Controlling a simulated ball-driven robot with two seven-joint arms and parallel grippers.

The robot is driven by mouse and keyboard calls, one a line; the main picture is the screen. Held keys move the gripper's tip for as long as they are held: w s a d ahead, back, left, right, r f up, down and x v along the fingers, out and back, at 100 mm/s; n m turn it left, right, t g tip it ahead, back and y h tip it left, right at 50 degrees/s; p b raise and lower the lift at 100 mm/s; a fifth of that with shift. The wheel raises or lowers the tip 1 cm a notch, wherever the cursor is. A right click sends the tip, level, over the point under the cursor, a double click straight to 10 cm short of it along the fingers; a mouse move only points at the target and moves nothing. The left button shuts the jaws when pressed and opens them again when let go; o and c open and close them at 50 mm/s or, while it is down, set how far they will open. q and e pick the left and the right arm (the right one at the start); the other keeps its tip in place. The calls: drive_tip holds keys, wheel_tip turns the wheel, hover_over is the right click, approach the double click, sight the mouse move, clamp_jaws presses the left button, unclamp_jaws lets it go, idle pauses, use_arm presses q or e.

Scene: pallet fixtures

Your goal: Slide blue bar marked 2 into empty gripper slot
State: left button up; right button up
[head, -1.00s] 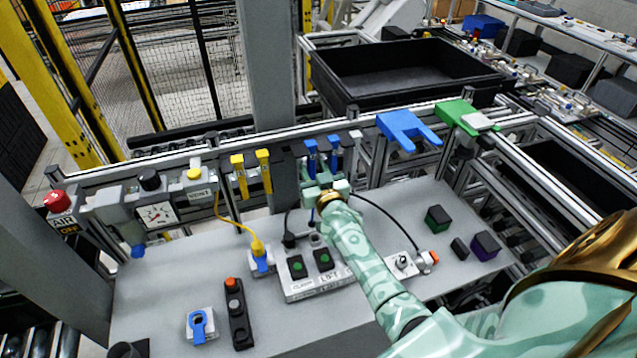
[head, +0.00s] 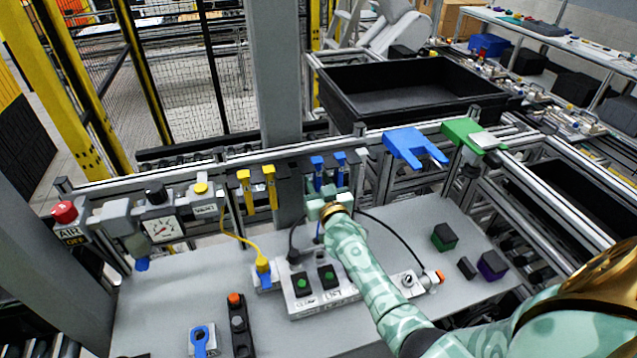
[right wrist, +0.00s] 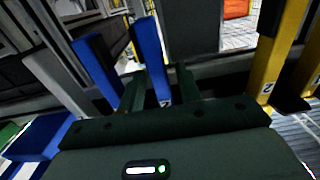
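Two blue bars hang upright side by side on the rail in the head view: a left one (head: 317,172) and a right one (head: 340,168). In the right wrist view, one blue bar (right wrist: 151,58) carries a label that looks like a 2, and the other blue bar (right wrist: 96,72) stands to its left. My right gripper (head: 325,203) is just below and in front of the bars. In the right wrist view its fingers (right wrist: 160,88) are apart, with the marked bar's lower end between them and a gap beside it. I cannot pick out the empty slot. My left gripper is out of view.
Two yellow bars (head: 257,188) hang left of the blue ones. A blue forked plate (head: 405,144) and a green forked plate (head: 465,133) stick out at the right. Below are a white button box (head: 318,298) and cables. The grey tabletop (head: 400,228) has some clear room.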

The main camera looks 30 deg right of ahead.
sight(319, 183)
clamp_jaws()
drive_tip(key=shift+r, duration=0.15)
drive_tip(key=shift+s+p, duration=0.1)
drive_tip(key=shift+p, duration=0.25)
drive_tip(key=shift+p+v, duration=1)
drive_tip(key=shift+v, duration=0.5)
drive_tip(key=shift+p+v, duration=0.65)
drive_tip(key=shift+v, duration=0.6)
drive_tip(key=shift+s+a, duration=0.1)
drive_tip(key=shift+s, duration=0.1)
